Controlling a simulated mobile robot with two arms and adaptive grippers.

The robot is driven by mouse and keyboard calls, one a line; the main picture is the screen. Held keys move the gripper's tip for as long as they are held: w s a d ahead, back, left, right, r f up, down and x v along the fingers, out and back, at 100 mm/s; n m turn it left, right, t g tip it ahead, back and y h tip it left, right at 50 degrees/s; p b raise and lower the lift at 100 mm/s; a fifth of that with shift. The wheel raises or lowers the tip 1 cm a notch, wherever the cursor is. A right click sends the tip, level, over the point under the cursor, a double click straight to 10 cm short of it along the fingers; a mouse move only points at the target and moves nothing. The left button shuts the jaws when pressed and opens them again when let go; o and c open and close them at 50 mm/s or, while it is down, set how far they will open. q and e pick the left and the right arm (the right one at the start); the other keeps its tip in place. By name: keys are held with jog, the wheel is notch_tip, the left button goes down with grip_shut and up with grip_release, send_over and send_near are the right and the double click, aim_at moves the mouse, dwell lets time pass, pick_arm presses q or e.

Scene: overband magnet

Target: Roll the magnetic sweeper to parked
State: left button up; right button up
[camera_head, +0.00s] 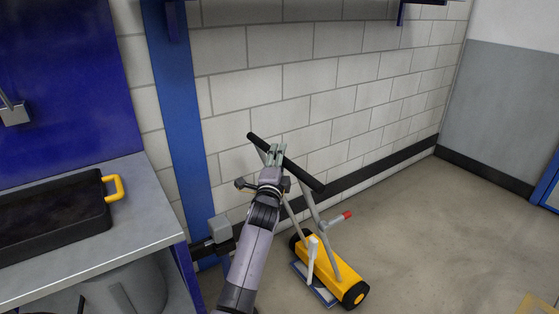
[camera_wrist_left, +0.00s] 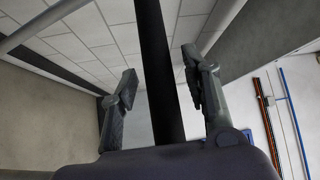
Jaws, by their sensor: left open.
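The magnetic sweeper (camera_head: 329,262) stands on the floor by the block wall, with a yellow body, black wheels and grey handle posts. Its black crossbar (camera_head: 306,178) slants across the top of the posts. In the left wrist view the dark bar (camera_wrist_left: 160,100) runs between the two open fingers (camera_wrist_left: 160,65), with gaps on both sides. My right gripper is out of view.
A grey workbench (camera_head: 130,255) with a black tray (camera_head: 50,218) and yellow handle (camera_head: 114,187) stands at left. A blue post (camera_head: 180,100) rises behind it. A blue-edged plate (camera_head: 318,289) lies at the sweeper's base. The floor (camera_head: 440,230) to the right is clear.

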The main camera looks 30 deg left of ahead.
pick_arm(q)
jog(key=shift+c, duration=0.5)
grip_shut()
dwell(0.4)
